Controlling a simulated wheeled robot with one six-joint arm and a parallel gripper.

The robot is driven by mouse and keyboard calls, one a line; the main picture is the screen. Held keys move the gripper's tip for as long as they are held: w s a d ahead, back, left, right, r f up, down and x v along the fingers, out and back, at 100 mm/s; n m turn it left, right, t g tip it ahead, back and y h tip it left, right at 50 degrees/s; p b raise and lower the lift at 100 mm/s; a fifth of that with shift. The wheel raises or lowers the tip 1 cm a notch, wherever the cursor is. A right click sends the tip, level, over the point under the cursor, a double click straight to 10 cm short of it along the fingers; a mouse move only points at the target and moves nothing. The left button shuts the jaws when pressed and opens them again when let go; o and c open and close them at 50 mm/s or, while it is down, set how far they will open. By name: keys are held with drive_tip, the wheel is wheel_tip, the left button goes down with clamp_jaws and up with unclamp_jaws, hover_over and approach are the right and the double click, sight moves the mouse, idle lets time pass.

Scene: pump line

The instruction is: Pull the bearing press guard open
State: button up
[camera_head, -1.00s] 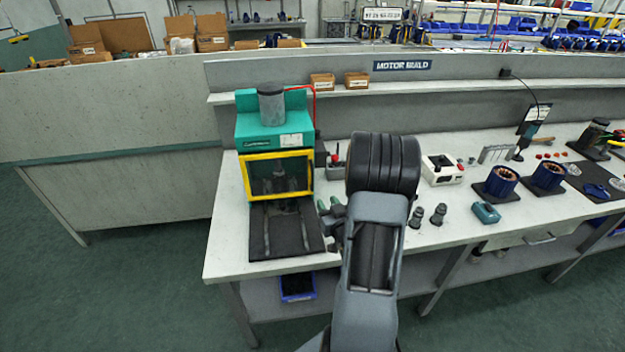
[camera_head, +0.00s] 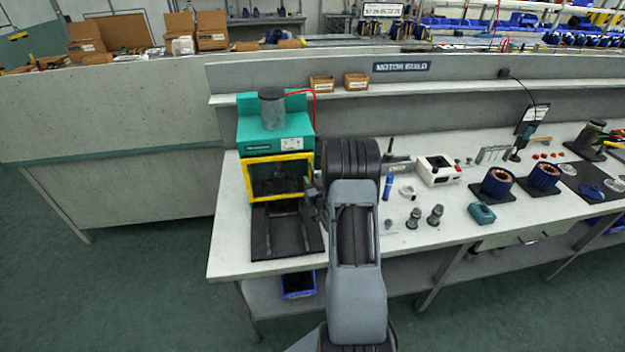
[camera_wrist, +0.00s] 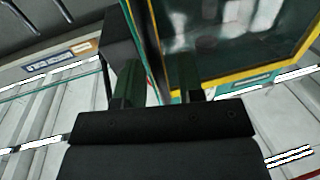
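The bearing press (camera_head: 275,140) is a green machine with a grey cylinder on top, at the left of the bench. Its guard (camera_head: 249,182), a yellow frame with a clear panel, covers the front opening and looks shut. My gripper (camera_head: 314,195) is at the guard's right edge, partly hidden by my arm. In the wrist view, the two fingers of my gripper (camera_wrist: 158,82) are apart, with the guard's yellow side edge (camera_wrist: 155,40) running in the gap between them as seen. The right finger overlaps the panel. I cannot tell whether either finger touches the frame.
A dark base plate (camera_head: 285,240) lies in front of the press. Right of my arm stand two grey fittings (camera_head: 435,215), a teal block (camera_head: 482,213), a white control box (camera_head: 438,170) and blue motor housings (camera_head: 498,181). The floor left of the bench is clear.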

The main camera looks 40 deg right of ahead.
drive_tip(key=shift+w, duration=0.1)
clamp_jaws()
idle(0.3)
